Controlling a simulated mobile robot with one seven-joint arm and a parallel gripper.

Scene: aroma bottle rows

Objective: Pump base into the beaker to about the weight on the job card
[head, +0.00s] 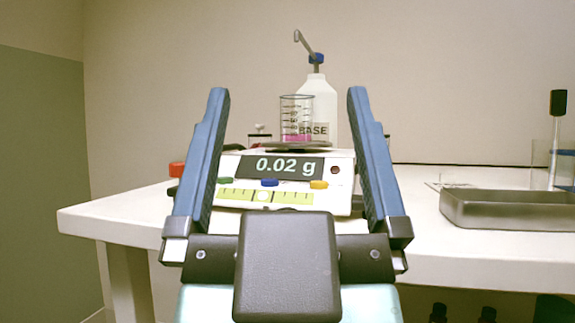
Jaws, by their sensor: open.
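A clear graduated beaker (297,114) stands on the pan of the scale (342,195), with pink liquid in its bottom. The scale's display reads 0.02 g. Behind the beaker stands a white bottle labelled BASE (322,95), with a blue collar and a pump nozzle (303,40) pointing up and left. The beaker hides part of the bottle. My gripper (288,92) is open and empty in front of the scale, its blue fingers spread to either side of the beaker and scale in the picture. No job card can be made out.
A metal tray (508,210) sits on the white table (110,213) at the right, with a clear holder and a black-topped item (558,105) behind it. A red object (177,169) is left of the scale. Dark-capped bottles (438,312) show below the table. The table's left end is clear.

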